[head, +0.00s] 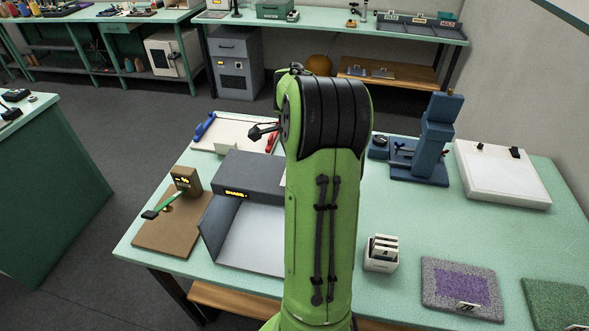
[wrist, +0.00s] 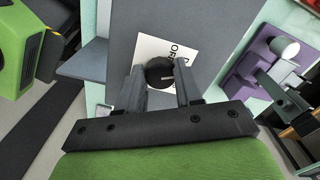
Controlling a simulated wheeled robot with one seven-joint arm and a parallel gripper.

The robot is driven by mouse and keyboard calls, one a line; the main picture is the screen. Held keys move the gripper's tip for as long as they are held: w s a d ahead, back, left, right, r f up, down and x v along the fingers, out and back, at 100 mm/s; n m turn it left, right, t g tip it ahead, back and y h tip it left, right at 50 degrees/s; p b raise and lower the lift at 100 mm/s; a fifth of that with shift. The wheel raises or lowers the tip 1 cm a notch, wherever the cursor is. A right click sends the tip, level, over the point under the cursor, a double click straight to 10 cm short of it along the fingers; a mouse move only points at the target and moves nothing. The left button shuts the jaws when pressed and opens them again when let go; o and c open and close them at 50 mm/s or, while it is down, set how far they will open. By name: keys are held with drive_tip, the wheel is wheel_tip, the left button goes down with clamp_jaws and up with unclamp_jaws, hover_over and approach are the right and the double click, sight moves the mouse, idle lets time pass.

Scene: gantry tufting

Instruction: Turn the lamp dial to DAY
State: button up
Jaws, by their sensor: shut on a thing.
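The lamp dial (wrist: 161,72) is a round black knob with a pale pointer line, on a white label plate (wrist: 178,50) fixed to a grey panel. Part of the lettering, seemingly OFF, shows on the plate; the rest is covered. My gripper (wrist: 162,82) is shut on the dial, one grey finger on each side of it. In the head view my green arm covers the gripper and the dial. A grey booth (head: 252,172) with a lit amber display stands left of the arm; its right side is hidden behind the arm.
A brown board (head: 165,235) with a post and green-handled tool lies left of the booth. Right of my arm stand a white card holder (head: 381,254), a purple-and-grey tufted sample (head: 461,288) and a blue stand (head: 430,145). A white panel (head: 502,172) lies at the back right.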

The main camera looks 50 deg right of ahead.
idle(0.4)
drive_tip(key=o, duration=1)
drive_tip(key=shift+o, duration=0.2)
wheel_tip(320, 180, up, 16)
drive_tip(key=p, duration=0.3)
drive_tip(key=shift+f, duration=0.15)
